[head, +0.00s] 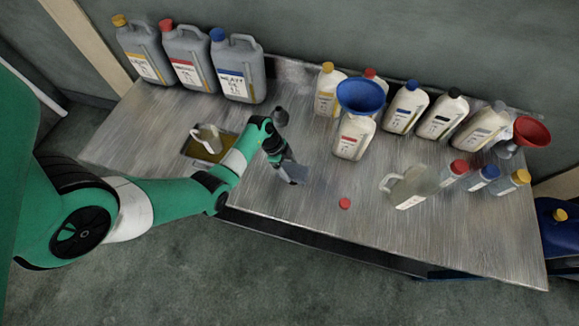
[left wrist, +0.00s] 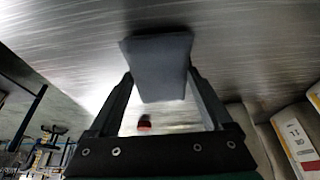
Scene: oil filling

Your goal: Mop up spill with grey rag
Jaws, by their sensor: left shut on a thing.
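My left gripper (head: 285,163) reaches over the middle of the metal table (head: 270,200). It is shut on the grey rag (head: 296,173), which looks like a small folded block at or just above the tabletop. In the left wrist view the rag (left wrist: 160,65) sits between the two fingers of the left gripper (left wrist: 162,82). A faint bluish-grey patch shows on the table beside the rag, but I cannot tell whether it is the spill or a shadow. My right gripper is not in view.
A red cap (head: 344,203) lies near the front. A blue funnel (head: 361,96) sits on a white bottle (head: 353,137). A clear jug (head: 411,186) stands right of the cap. Several grey canisters (head: 238,67) stand at back left. A tray (head: 187,147) holds a pitcher (head: 207,138).

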